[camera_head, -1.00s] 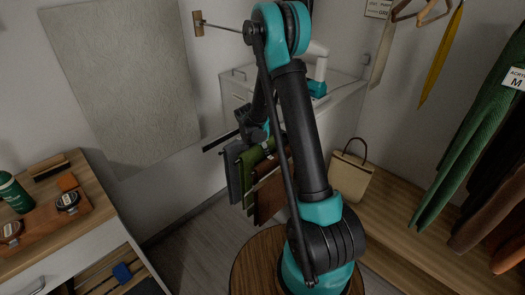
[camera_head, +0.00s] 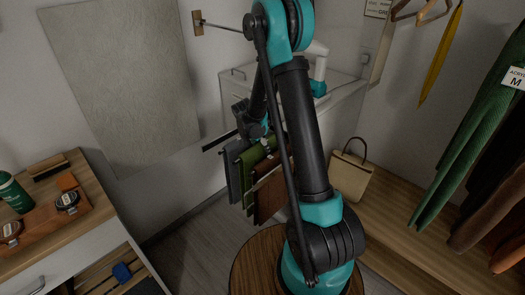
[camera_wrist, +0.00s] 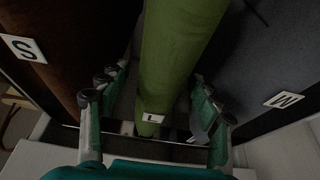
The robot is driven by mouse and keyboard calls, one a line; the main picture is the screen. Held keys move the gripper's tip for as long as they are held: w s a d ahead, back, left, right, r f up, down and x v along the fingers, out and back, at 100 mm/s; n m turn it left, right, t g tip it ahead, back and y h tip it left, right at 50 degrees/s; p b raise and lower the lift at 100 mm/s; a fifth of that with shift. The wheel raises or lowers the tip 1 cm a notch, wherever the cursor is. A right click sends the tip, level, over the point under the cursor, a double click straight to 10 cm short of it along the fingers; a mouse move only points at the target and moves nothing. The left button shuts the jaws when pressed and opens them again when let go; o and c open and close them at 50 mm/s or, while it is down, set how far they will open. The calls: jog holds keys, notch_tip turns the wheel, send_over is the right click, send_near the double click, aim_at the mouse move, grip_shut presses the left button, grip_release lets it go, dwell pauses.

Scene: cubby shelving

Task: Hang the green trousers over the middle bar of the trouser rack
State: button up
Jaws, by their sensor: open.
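The green trousers (camera_wrist: 172,55) hang folded between brown trousers (camera_wrist: 65,60) and grey trousers (camera_wrist: 265,60) in the wrist view, with an L tag near the end by my gripper. My gripper (camera_wrist: 158,82) is open, with one finger on each side of the green cloth and gaps showing beside it. In the head view the green trousers (camera_head: 252,160) hang from the dark trouser rack (camera_head: 219,142), between the grey pair (camera_head: 233,175) and the brown pair (camera_head: 268,195). My arm hides part of the rack, and the bar under the green cloth is not visible.
A white cabinet (camera_head: 345,100) stands behind the rack. A drawer unit with watches (camera_head: 67,201) is at left. Grey floor (camera_head: 185,230) is clear between.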

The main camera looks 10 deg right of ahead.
jog(key=v, duration=0.9)
jog(key=shift+s+r, duration=0.1)
jog(key=shift+r, duration=0.2)
jog(key=s+d+r+n, duration=0.1)
jog(key=s, duration=0.1)
jog(key=s+d, duration=0.1)
jog(key=s, duration=0.1)
jog(key=s+d+r+n+y, duration=0.1)
jog(key=s, duration=0.2)
jog(key=shift+d+r+n, duration=0.1)
jog(key=shift+r+n, duration=0.2)
jog(key=shift+r, duration=0.05)
jog(key=s+d+n+y, duration=0.1)
jog(key=s+n, duration=0.3)
jog(key=s, duration=0.6)
jog(key=s+d+f+n+t+y, duration=0.1)
jog(key=s+n, duration=0.3)
jog(key=s, duration=0.7)
jog(key=shift+s+d+f+t+y, duration=0.3)
jog(key=shift+d, duration=0.35)
jog(key=shift+c, duration=0.3)
